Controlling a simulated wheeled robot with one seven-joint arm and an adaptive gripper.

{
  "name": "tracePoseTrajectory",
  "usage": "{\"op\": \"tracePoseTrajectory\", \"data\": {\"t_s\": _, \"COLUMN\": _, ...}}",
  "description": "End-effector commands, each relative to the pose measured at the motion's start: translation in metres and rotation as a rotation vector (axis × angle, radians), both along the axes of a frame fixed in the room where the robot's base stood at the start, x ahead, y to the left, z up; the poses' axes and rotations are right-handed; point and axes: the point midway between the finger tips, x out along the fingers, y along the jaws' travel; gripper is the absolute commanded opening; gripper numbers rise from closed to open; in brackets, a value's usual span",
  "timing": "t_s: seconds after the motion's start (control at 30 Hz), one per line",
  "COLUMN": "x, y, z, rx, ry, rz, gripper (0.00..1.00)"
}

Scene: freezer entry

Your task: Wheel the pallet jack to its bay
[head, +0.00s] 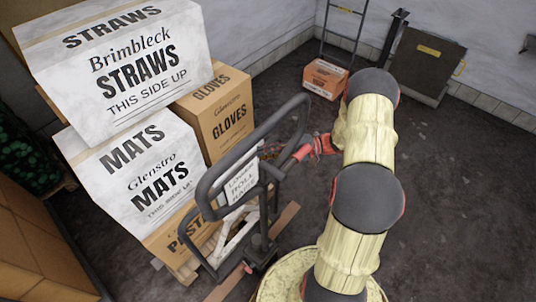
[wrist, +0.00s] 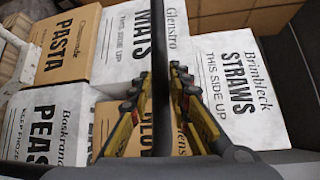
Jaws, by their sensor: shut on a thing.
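The pallet jack's dark grey loop handle (head: 206,189) stands tilted in the middle of the head view, with a white sign hung inside its frame. My gripper (head: 304,152) reaches the right side of the handle. In the wrist view, the yellow fingers of my gripper (wrist: 161,80) lie on both sides of the dark handle bar (wrist: 160,40), closed on it. I cannot make out a marked bay in either view.
Cartons marked straws (head: 125,60), mats (head: 140,165) and gloves (head: 222,118) are stacked at the left. Dark floor (head: 460,190) is clear at the right.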

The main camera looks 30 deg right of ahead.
Motion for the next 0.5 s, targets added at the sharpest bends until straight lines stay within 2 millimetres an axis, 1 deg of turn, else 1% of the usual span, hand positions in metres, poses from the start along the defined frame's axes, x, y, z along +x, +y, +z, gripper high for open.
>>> {"op": "tracePoseTrajectory", "data": {"t_s": 0.03, "x": -0.0017, "y": 0.0044, "z": -0.0105, "rx": -0.003, "ry": 0.017, "rz": 0.001, "gripper": 0.0}}
{"op": "tracePoseTrajectory", "data": {"t_s": 0.43, "x": -0.0024, "y": 0.0037, "z": -0.0102, "rx": -0.004, "ry": 0.018, "rz": 0.0, "gripper": 0.0}}
{"op": "tracePoseTrajectory", "data": {"t_s": 0.47, "x": -0.0025, "y": 0.0036, "z": -0.0103, "rx": -0.004, "ry": 0.018, "rz": 0.001, "gripper": 0.2}}
{"op": "tracePoseTrajectory", "data": {"t_s": 0.5, "x": -0.0025, "y": 0.0035, "z": -0.0104, "rx": -0.004, "ry": 0.018, "rz": 0.001, "gripper": 0.22}}
